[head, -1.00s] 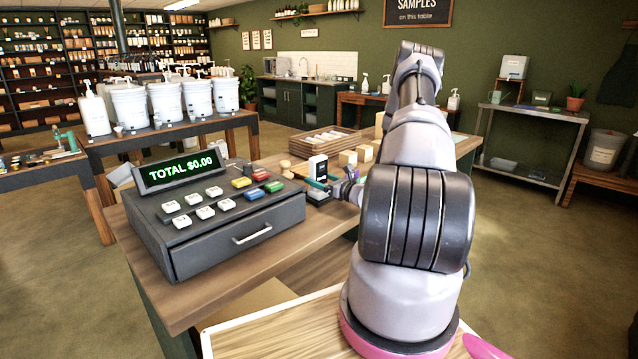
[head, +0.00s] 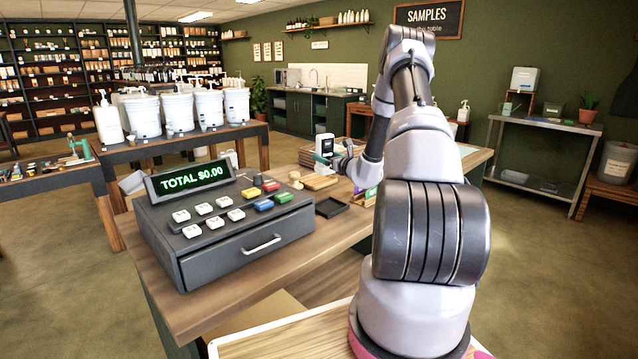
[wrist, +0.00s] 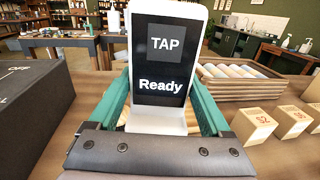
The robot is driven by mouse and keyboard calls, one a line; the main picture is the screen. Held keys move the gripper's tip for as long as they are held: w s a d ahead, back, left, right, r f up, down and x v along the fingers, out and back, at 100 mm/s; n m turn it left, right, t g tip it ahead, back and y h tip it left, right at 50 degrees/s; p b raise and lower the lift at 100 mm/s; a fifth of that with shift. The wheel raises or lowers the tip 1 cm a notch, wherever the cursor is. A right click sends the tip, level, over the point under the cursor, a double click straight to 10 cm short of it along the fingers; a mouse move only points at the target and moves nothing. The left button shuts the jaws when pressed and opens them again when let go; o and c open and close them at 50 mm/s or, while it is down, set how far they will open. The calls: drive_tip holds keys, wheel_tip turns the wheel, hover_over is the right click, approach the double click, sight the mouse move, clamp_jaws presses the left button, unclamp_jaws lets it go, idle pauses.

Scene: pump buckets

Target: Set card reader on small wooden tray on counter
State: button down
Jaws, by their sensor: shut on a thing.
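The card reader (head: 325,143) is white with a dark screen. It is upright in my gripper (head: 328,159), whose teal fingers are shut on its lower part. In the wrist view the reader (wrist: 161,60) faces me with "TAP Ready" on its screen, and the teal fingers (wrist: 160,108) are on either side. The small wooden tray (head: 320,183) lies flat on the counter (head: 300,236), just below the reader in the head view. The reader appears raised above the counter. In the wrist view the reader and gripper hide most of what is below.
A cash register (head: 235,222) stands left of the tray. A black tray (head: 331,207) lies in front of it. My arm hides part of the counter.

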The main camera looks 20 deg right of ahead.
drive_tip(key=w+d+m+h, duration=0.2)
drive_tip(key=w+h, duration=0.2)
drive_tip(key=w, duration=0.8)
hover_over(317, 182)
wheel_tip(317, 182, down, 5)
drive_tip(key=shift+w+d+f, duration=0.1)
drive_tip(key=shift+w+f, duration=0.05)
drive_tip(key=shift+f, duration=0.8)
drive_tip(key=shift+w+f, duration=0.15)
drive_tip(key=shift+f, duration=0.75)
drive_tip(key=shift+f, duration=0.15)
unclamp_jaws()
